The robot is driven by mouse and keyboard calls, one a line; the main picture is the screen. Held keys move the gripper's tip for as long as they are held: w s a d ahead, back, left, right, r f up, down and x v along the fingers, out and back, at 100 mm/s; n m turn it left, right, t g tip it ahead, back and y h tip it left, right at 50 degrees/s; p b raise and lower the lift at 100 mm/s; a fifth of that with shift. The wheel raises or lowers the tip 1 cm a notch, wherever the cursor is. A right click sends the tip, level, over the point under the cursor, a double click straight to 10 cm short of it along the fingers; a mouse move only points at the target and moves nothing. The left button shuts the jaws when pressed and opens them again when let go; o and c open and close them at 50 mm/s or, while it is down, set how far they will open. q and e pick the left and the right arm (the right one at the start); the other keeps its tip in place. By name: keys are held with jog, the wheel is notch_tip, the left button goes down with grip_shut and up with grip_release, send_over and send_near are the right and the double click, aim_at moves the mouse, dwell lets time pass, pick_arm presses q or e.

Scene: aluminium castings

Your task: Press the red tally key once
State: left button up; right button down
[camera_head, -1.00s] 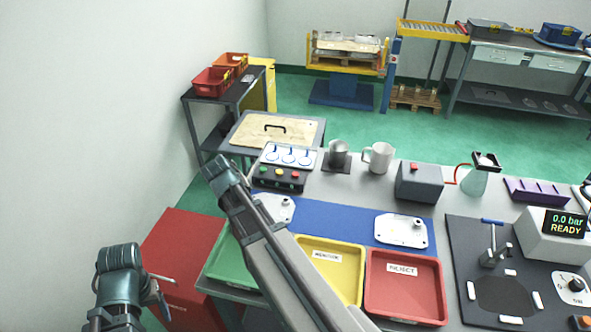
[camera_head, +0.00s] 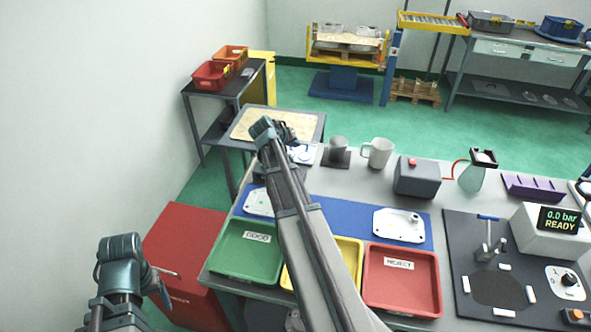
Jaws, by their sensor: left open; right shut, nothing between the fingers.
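The tally box (camera_head: 304,154) stands at the back left of the bench, mostly hidden behind my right arm. Only a bit of its right end with a dial and a dark piece of its left side show. Its coloured keys, the red one included, are covered from sight. My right gripper (camera_head: 263,128) is shut and empty. In the picture it overlaps the area above and behind the box; I cannot tell its height or whether it touches anything. My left gripper (camera_head: 167,284) is open and empty at the lower left, off the bench and in front of the red cabinet.
Near the box are a metal cup (camera_head: 338,148), a white mug (camera_head: 378,152) and a grey box with a red button (camera_head: 414,180). Green (camera_head: 240,268), yellow (camera_head: 350,252) and red (camera_head: 400,290) trays line the front. A board (camera_head: 245,125) lies behind.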

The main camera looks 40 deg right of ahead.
jog(key=shift+f, duration=0.15)
notch_tip(320, 180, down, 8)
jog(key=b, duration=0.8)
jog(key=shift+f+b, duration=0.25)
jog(key=shift+b, duration=0.15)
jog(key=shift+f, duration=0.1)
dwell(1.2)
jog(key=shift+f+b, duration=0.3)
jog(key=shift+b, duration=0.1)
jog(key=shift+f+b, duration=0.5)
dwell(0.6)
jog(key=shift+r, duration=0.1)
jog(key=shift+r+p, duration=0.85)
jog(key=shift+p, duration=0.1)
